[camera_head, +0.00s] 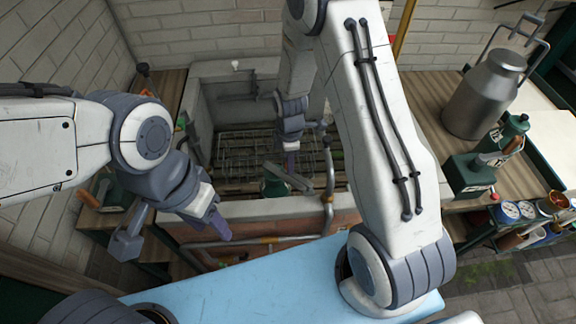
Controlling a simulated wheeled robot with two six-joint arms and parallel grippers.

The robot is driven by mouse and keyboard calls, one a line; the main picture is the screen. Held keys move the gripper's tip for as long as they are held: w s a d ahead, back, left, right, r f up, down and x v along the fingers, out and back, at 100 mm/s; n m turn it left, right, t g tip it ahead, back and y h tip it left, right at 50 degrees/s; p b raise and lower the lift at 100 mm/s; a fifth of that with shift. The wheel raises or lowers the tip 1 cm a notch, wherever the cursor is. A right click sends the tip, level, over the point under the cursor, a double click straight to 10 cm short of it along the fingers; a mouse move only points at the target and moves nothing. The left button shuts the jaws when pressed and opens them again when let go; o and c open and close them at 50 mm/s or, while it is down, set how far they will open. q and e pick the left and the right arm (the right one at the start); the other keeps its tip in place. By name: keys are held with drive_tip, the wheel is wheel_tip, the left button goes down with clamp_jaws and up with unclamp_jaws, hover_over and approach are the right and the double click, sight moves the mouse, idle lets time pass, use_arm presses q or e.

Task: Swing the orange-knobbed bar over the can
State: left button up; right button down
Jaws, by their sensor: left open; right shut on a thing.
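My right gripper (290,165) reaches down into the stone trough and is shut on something. A grey bar-like piece (297,181) lies right at its fingertips; I see no orange knob there, so I cannot tell for sure that this is the task's bar. A dark green object (274,186) sits just below it in the trough, partly hidden. A grey metal milk can (487,98) with a raised handle stands upright on the right bench, well apart from both grippers. My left gripper (217,222) is open and empty in front of the trough's near left corner.
The stone trough (265,209) holds a wire rack (240,155). A pipe (328,180) with a bend rises at its front right. A green device (475,172) stands by the can, and tins (510,212) sit on a lower right shelf. A light blue surface (250,290) lies in front.

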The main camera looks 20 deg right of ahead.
drive_tip(key=shift+w+d+m, duration=0.15)
drive_tip(key=shift+d+m, duration=0.15)
drive_tip(key=shift+m, duration=0.2)
drive_tip(key=c, duration=0.6)
unclamp_jaws()
drive_tip(key=shift+d, duration=0.1)
drive_tip(key=shift+w, duration=0.1)
drive_tip(key=shift+r, duration=0.25)
wheel_tip(320, 180, up, 10)
drive_tip(key=shift+b, duration=1.25)
